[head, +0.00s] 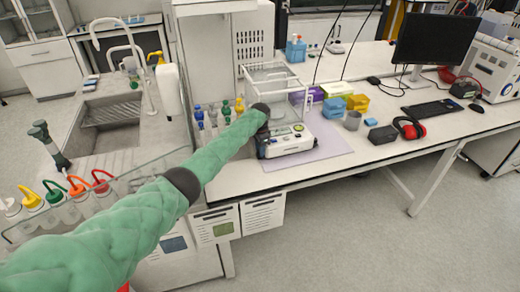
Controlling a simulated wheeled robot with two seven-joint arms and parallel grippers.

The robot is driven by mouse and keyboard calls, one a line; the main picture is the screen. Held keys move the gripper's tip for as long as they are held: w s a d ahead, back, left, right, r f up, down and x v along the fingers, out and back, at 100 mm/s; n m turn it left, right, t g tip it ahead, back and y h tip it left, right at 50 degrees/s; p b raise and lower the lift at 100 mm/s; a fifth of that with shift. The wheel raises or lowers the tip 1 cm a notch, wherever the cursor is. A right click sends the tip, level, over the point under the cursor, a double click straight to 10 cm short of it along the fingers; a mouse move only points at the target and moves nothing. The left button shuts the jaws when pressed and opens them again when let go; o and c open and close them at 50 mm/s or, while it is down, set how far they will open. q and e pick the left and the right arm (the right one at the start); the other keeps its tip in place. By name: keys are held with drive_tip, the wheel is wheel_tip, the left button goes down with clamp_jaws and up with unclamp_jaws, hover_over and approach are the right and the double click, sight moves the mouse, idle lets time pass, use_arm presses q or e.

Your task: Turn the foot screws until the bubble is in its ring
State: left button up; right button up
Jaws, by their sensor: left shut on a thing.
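The white balance (290,142) with a clear glass draft shield (278,88) stands on a lilac mat (325,143) on the bench. A small yellow-green round spot (298,128) shows on its front top; I cannot make out a bubble or ring. My left arm, in a green sleeve, reaches across to the balance's front left corner. My left gripper (263,147) is dark, small and partly hidden by its wrist there. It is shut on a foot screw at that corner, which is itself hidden. My right gripper is out of view.
Several small capped bottles (212,118) stand left of the balance. A sink (110,115) and a rack of wash bottles (65,205) are at left.

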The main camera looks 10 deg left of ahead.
use_arm(q)
drive_tip(key=shift+r, duration=0.15)
drive_tip(key=o, duration=1)
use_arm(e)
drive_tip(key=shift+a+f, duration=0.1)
use_arm(q)
drive_tip(key=shift+r, duration=0.2)
wheel_tip(320, 180, up, 2)
drive_tip(key=shift+r+b, duration=0.1)
drive_tip(key=shift+b, duration=0.75)
wheel_tip(320, 180, up, 4)
drive_tip(key=shift+w+r+b, duration=0.1)
drive_tip(key=shift+b, duration=0.7)
drive_tip(key=shift+r, duration=0.5)
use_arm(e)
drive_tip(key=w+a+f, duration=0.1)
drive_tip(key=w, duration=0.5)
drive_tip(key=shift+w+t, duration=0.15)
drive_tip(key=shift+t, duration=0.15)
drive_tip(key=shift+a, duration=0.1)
